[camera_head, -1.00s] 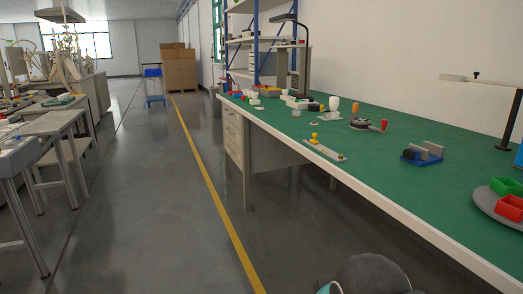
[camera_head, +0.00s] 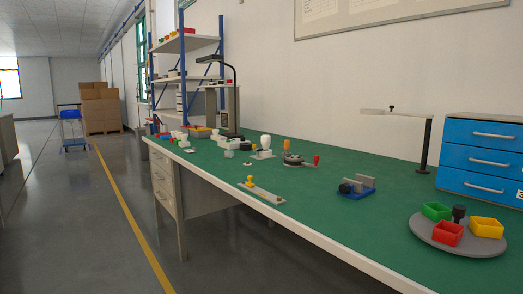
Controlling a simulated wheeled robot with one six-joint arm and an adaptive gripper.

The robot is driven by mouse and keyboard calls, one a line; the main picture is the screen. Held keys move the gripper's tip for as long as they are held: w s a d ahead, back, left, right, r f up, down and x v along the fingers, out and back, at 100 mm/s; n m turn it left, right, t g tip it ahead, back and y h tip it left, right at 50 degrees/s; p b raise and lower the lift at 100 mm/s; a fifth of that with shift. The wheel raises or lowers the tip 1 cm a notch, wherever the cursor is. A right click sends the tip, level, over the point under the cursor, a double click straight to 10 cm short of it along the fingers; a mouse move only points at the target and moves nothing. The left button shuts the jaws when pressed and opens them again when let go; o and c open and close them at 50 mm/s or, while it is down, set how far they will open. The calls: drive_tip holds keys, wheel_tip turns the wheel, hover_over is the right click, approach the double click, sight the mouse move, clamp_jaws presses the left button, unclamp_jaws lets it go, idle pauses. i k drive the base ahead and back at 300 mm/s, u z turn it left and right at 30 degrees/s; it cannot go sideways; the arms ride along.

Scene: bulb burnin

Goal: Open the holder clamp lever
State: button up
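Nearer the front edge lies a flat bar (camera_head: 262,193) with an upright yellow knob (camera_head: 250,181). To the right is a blue-based fixture (camera_head: 357,188) with grey jaws and a black knob. I cannot tell which of these is the holder clamp. My gripper is not in view.
The green bench (camera_head: 330,215) runs along the wall. A grey turntable (camera_head: 425,230) with red, green and yellow bins is at right, before blue drawers (camera_head: 480,160). A lamp stand (camera_head: 429,145) rises behind. Open floor (camera_head: 80,220) lies left of the bench.

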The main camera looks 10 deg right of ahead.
sight(257, 150)
drive_tip(key=u, duration=0.4)
drive_tip(key=k, duration=1)
drive_tip(key=u, duration=1.15)
drive_tip(key=i, duration=2.15)
drive_tip(key=z, duration=0.95)
drive_tip(key=i, duration=1)
drive_tip(key=z, duration=1.05)
